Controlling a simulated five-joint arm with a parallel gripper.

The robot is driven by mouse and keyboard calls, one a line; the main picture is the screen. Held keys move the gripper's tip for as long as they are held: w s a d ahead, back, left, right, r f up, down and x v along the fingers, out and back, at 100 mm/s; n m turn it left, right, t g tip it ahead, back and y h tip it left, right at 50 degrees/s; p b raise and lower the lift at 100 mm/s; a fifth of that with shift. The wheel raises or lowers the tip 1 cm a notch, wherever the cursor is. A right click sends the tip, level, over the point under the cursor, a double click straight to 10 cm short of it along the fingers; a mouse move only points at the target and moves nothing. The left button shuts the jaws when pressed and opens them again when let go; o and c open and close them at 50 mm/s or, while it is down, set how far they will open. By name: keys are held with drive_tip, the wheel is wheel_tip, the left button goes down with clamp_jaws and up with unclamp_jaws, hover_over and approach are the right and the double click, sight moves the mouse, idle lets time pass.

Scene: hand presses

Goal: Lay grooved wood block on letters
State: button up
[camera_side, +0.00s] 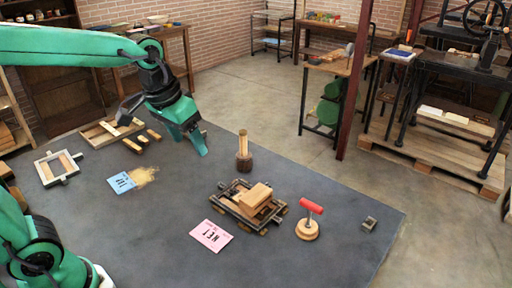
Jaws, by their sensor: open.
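A light wood block (256,194), which I take to be the grooved one, lies on other pieces inside a dark wooden frame (228,204) right of centre on the grey table. Its groove is too small to make out. The letters cannot be picked out and may be hidden under the block. My gripper (186,134) is open and empty, above the table's back left part. It is up and to the left of the block, well apart from it.
A wooden tool (243,158) stands upright behind the frame. A red-handled tool (309,222) is to its right, with a small metal piece (369,223) beyond. A pink card (211,235) lies in front. A blue card (121,183), a small frame (43,178) and wood strips (132,146) are left.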

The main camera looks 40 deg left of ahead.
drive_tip(key=s+a+f+t, duration=0.1)
drive_tip(key=s+a+t, duration=0.1)
drive_tip(key=s, duration=0.9)
drive_tip(key=shift+a+f, duration=0.15)
drive_tip(key=shift+a, duration=0.25)
